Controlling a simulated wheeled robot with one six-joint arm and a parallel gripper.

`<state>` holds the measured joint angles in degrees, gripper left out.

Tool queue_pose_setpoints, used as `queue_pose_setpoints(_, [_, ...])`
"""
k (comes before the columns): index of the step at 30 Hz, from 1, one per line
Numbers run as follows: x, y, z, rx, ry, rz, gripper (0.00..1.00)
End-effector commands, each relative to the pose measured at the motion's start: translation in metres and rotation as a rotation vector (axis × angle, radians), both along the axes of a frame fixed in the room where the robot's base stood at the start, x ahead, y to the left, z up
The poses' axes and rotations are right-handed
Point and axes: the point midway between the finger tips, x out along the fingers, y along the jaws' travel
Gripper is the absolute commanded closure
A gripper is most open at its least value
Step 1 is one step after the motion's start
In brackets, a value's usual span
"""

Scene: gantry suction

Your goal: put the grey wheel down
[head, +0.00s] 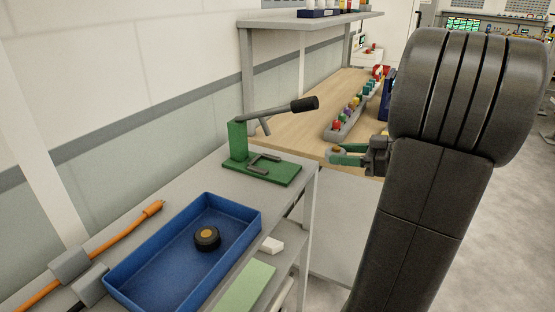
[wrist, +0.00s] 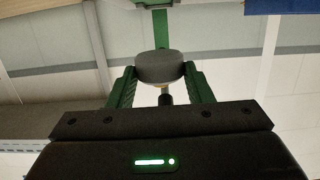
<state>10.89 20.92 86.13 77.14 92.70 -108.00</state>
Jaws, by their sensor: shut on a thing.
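The grey wheel (wrist: 160,67) is held between the two green fingers of my gripper (wrist: 160,74) in the wrist view. In the head view my gripper (head: 338,154) is near the middle, beside the corner of the grey bench and apart from the surfaces as far as I can tell. The wheel is small there and mostly hidden by the fingers. A dark wheel with a tan hub (head: 207,238) lies in the blue tray (head: 124,291) at lower left.
A green hand press (head: 238,143) with a black-handled lever stands on the grey bench (head: 200,178). An orange tool (head: 120,228) lies left of the tray. A wooden table (head: 300,128) behind holds a rack of coloured pieces (head: 346,123). A shelf (head: 330,20) hangs above.

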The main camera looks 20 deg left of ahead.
Motion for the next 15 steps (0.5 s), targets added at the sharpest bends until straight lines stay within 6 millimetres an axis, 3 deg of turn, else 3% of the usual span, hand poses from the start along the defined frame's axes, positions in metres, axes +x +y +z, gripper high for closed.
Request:
queue_pose_setpoints(5, [0.001,0.033,0.002,0.001,0.000,0.006,0.81])
queue_pose_setpoints(15, [0.008,0.120,0.003,0.001,0.001,0.007,0.81])
